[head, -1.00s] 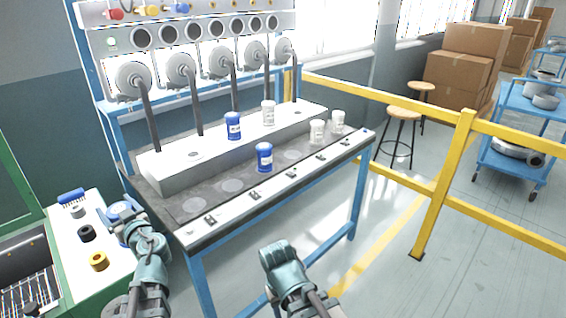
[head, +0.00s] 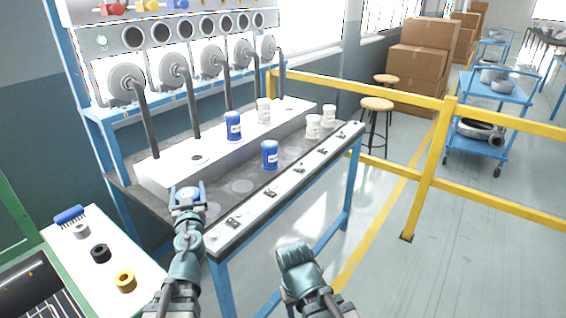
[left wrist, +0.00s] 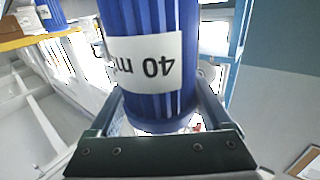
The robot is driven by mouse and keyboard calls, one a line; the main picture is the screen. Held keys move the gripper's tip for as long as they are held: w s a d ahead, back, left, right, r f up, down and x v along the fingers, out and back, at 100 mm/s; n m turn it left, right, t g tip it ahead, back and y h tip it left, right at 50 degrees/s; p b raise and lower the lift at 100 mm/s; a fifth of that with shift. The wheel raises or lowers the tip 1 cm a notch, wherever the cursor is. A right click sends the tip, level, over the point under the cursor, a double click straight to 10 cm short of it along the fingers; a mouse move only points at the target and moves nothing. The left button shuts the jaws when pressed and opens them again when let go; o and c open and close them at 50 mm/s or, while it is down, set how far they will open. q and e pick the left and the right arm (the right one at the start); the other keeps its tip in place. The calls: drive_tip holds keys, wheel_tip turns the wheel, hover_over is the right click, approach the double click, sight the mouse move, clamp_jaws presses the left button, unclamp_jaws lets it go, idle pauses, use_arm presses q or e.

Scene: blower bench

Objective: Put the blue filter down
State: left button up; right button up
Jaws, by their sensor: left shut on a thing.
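My left gripper (head: 187,203) is shut on a blue filter (head: 187,191), over the left front end of the bench (head: 228,222). In the left wrist view this filter (left wrist: 150,85) stands between the two fingers, with a white label reading "40 m…" upside down. Whether its base touches the bench is hidden. Another blue filter (head: 270,155) stands on the bench's front ledge, and one (head: 233,126) stands on the raised white block. My right gripper (head: 293,254) is low in front of the bench; its fingers cannot be made out.
White canisters (head: 313,126) stand farther right on the bench. Pale round spots (head: 242,186) on the ledge are bare. Dark pipes (head: 146,120) rise behind. A side table (head: 85,260) with small rings is at the left, and a yellow railing (head: 425,180) at the right.

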use_arm(q)
drive_tip(key=d+f+m+h, duration=0.1)
drive_tip(key=d+m+h, duration=0.4)
drive_tip(key=d, duration=0.6)
drive_tip(key=w+a+f+b, duration=0.2)
drive_tip(key=w+a+b, duration=0.1)
drive_tip(key=w, duration=0.3)
drive_tip(key=w+a+f+n+h+b, duration=0.1)
drive_tip(key=w+a+f+b, duration=0.2)
drive_tip(key=w+a, duration=0.3)
drive_tip(key=shift+w+a+f+t, duration=0.2)
drive_tip(key=shift+w+t, duration=0.1)
drive_tip(key=shift+w, duration=0.45)
drive_tip(key=shift+f, duration=0.2)
drive_tip(key=o, duration=1.5)
drive_tip(key=shift+r, duration=0.1)
drive_tip(key=shift+r, duration=0.1)
